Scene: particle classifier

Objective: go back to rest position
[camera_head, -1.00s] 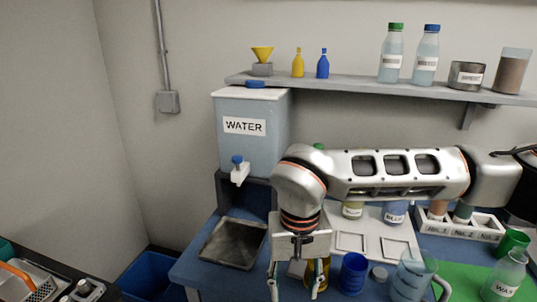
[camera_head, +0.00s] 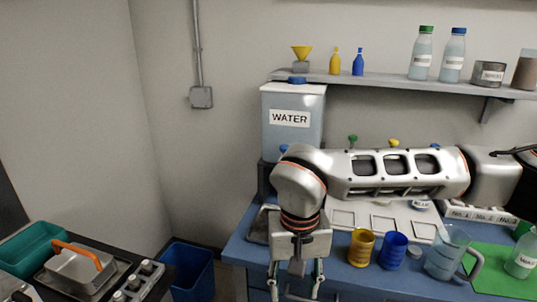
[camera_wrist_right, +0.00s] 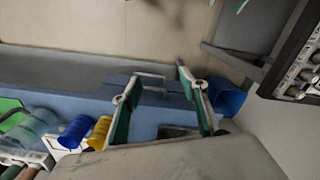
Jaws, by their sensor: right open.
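My right gripper (camera_head: 296,290) hangs in front of the blue bench's front edge in the head view, its fingers pointing down. In the right wrist view its two fingers (camera_wrist_right: 163,92) are spread apart with nothing between them. My right arm reaches across the bench from the right and hides part of the white tray and the tank's lower part. My left gripper does not show in any view.
A yellow cup (camera_head: 361,248), a blue cup (camera_head: 392,251) and a clear pitcher (camera_head: 446,254) stand on the bench right of the gripper. A water tank (camera_head: 291,135) stands behind. A blue bin (camera_head: 189,270) is on the floor at left.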

